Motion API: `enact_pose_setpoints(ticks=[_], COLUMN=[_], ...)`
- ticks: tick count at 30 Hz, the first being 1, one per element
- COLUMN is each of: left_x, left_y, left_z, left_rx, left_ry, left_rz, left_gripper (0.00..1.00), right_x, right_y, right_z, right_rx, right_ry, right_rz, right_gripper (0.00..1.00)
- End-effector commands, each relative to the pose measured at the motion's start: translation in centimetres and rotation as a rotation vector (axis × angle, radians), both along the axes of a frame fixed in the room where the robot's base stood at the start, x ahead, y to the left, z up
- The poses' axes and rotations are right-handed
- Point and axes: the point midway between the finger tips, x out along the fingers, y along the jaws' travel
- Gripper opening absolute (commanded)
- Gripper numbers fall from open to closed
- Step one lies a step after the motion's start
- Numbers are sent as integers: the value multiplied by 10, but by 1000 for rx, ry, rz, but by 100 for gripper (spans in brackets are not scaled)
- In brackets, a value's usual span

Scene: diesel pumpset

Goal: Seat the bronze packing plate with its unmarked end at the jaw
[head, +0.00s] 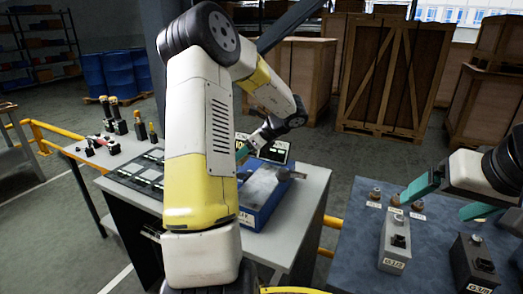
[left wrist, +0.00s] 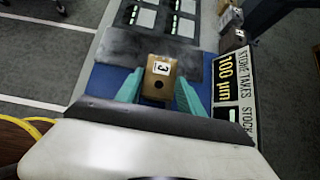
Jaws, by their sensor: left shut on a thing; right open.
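My left gripper (left wrist: 158,90) is shut on a bronze plate (left wrist: 160,85), one teal finger on each side. In the left wrist view the plate shows a white label with a 3 towards its upper part and a dark round hole below it. In the head view my left gripper is mostly hidden behind my own arm, and I cannot make out the plate there. The blue-sided block with a grey top (head: 262,190) stands on the bench below it; a jaw cannot be clearly told. My right gripper (head: 446,200) is open and empty above the blue-topped table.
A display reading 100 µm (left wrist: 229,78) stands beside the block. The grey bench (head: 300,205) also carries a dark tray (head: 140,175). On the blue-topped table (head: 345,255) stand a grey block (head: 396,240), a dark block (head: 472,264) and several small parts.

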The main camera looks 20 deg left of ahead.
Motion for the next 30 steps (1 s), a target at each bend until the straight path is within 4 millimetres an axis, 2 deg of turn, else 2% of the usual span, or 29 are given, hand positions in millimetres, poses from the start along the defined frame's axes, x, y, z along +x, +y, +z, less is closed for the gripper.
enact_pose_setpoints(ticks=[3, 18, 30], left_x=[1, 1, 1], left_y=[-2, -1, -1], left_z=[2, -41, -45], left_rx=[2, 1, 2], left_ry=[-4, -3, -4], left_rz=[6, 6, 6], left_gripper=[0, 0, 0], right_x=[0, 0, 0], right_y=[0, 0, 0], right_z=[0, 0, 0], right_rx=[0, 0, 0], right_ry=[0, 1, 0], right_rz=[0, 0, 0], right_gripper=[89, 89, 89])
